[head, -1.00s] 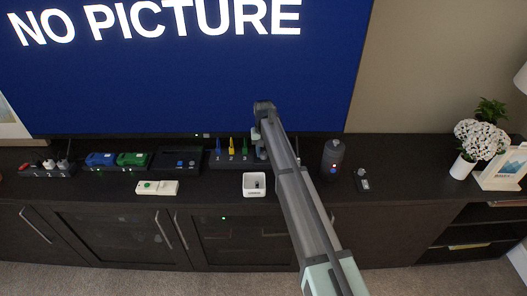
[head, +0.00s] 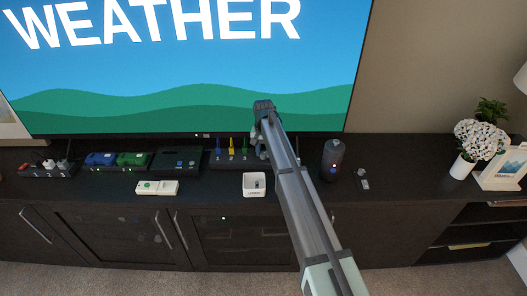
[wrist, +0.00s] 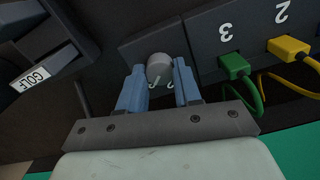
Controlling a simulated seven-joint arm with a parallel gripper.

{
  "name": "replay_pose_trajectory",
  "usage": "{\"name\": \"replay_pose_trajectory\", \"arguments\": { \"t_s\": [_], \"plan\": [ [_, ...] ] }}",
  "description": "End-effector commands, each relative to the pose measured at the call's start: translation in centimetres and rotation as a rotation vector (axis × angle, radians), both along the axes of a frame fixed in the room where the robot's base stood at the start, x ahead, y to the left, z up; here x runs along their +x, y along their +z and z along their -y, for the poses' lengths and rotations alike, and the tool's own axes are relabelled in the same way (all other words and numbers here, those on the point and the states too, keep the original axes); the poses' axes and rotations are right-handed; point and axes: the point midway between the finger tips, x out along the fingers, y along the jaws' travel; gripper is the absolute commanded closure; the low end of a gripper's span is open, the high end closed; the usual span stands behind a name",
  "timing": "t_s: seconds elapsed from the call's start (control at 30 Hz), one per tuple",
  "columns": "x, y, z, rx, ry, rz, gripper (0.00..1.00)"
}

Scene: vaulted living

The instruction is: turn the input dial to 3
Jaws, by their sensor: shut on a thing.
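The input dial (wrist: 159,67) is a round light-grey knob on a dark box, seen close in the wrist view. My gripper (wrist: 160,82) has its two blue fingers on either side of the dial and is shut on it. The dial's pointer and markings cannot be made out. The switch box (head: 228,163) stands under the television, with blue, yellow and green plugs in numbered sockets. The wrist view shows the green plug (wrist: 233,66) at 3 and the yellow plug (wrist: 287,47) at 2. In the head view my arm hides the dial. The television (head: 190,60) reads WEATHER.
A dark box (head: 180,160), blue and green units and a power strip (head: 47,169) stand left of the switch box. A white cup-like holder (head: 254,190) and a remote (head: 157,187) lie in front. A dark cylinder (head: 332,160) stands to the right.

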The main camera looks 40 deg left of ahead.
Motion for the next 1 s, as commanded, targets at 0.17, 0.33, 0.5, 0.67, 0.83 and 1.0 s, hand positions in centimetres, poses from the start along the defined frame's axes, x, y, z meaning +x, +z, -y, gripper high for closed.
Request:
{"name": "replay_pose_trajectory", "arguments": {
  "t_s": [0.17,0.33,0.5,0.67,0.83,1.0],
  "plan": [
    [0.0,0.0,0.0,0.000,0.000,0.000,0.59],
    [0.0,0.0,0.0,0.000,0.000,0.000,0.43],
    [0.0,0.0,0.0,0.000,0.001,0.000,0.41],
    [0.0,0.3,0.0,0.000,0.001,0.000,0.41],
    [0.0,2.1,0.0,0.002,0.001,0.001,0.41],
    [0.0,5.3,-0.1,0.002,0.001,0.002,0.41]
  ]
}}
